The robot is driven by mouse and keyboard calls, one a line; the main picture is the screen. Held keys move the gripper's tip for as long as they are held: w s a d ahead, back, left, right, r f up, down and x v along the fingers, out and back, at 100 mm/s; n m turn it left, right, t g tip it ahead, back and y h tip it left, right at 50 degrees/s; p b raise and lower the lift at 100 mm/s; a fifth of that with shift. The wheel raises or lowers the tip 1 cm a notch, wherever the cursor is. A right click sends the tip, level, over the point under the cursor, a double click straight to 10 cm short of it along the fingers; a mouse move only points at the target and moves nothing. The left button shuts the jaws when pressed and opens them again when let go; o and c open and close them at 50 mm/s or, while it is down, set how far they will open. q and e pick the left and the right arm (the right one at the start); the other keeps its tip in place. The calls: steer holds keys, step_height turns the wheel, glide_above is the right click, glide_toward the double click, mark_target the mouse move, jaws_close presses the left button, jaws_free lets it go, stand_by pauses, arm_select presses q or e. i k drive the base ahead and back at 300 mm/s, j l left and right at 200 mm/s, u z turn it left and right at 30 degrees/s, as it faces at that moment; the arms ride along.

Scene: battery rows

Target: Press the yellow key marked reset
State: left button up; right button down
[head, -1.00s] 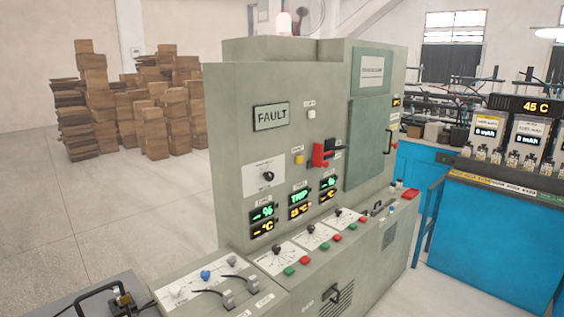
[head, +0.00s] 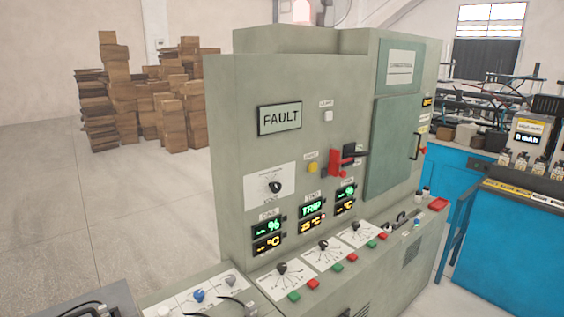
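A grey-green control cabinet (head: 236,130) fills the middle of the head view. Its yellow key (head: 312,167) sits on the upright panel, below and right of the FAULT sign (head: 280,118). A small label is above the key, too small to read surely. A red lever switch (head: 337,163) with a dark handle is just right of the key. A white key (head: 328,116) is higher up. Neither of my grippers shows in this view.
The sloping desk below the panel carries several knobs and red and green buttons (head: 338,268). Stacked brown boxes (head: 110,90) stand at the back left. Blue benches (head: 510,240) stand at the right. The floor (head: 60,210) at the left is clear.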

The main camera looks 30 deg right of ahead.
mark_target(313, 167)
steer(key=i+l, duration=0.15)
steer(key=l, duration=0.2)
steer(key=i+l+u, duration=0.1)
steer(key=l, duration=0.2)
steer(key=i+l, duration=0.15)
steer(key=l, duration=0.2)
steer(key=i+l+u, duration=0.1)
steer(key=l, duration=0.25)
steer(key=i+l, duration=0.2)
steer(key=l, duration=0.15)
